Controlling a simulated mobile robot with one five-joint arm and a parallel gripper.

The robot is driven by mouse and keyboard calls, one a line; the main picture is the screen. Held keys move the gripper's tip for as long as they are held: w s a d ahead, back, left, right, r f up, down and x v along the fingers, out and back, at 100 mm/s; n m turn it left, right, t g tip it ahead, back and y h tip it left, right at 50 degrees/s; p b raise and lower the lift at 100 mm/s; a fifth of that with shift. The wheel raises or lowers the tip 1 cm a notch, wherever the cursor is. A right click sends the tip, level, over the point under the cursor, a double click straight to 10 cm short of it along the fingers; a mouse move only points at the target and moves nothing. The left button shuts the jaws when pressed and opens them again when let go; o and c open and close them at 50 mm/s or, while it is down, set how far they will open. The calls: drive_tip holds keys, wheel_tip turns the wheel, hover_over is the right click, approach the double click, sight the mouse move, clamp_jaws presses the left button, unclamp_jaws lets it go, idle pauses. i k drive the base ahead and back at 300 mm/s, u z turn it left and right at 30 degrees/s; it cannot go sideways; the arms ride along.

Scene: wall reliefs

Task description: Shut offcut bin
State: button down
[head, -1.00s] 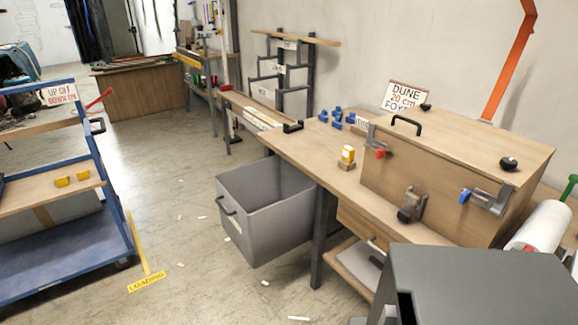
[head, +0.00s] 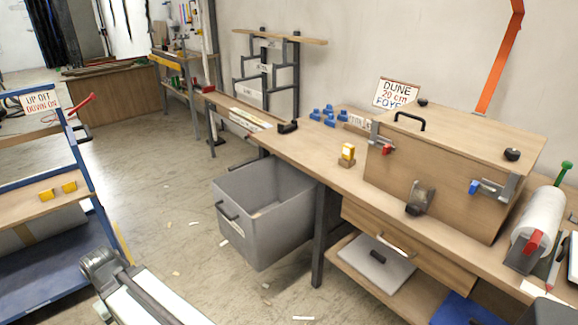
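The offcut bin appears to be the grey open-topped bin (head: 262,225) at the left end of the workbench. It stands out from under the bench top, with a dark handle (head: 228,211) on its left face. Its inside looks mostly empty. A grey and white part of my arm shows at the bottom left, in front of the bin and apart from it. My gripper's fingers cannot be made out.
The workbench (head: 300,150) carries a wooden box with clamps (head: 440,165). A drawer (head: 400,245) stands slightly out below it. A blue trolley (head: 40,210) is at the left. Scraps lie on the otherwise clear floor between trolley and bin.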

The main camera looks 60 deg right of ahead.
sight(284, 196)
drive_tip(key=z, duration=0.1)
drive_tip(key=i, duration=1)
drive_tip(key=u, duration=0.05)
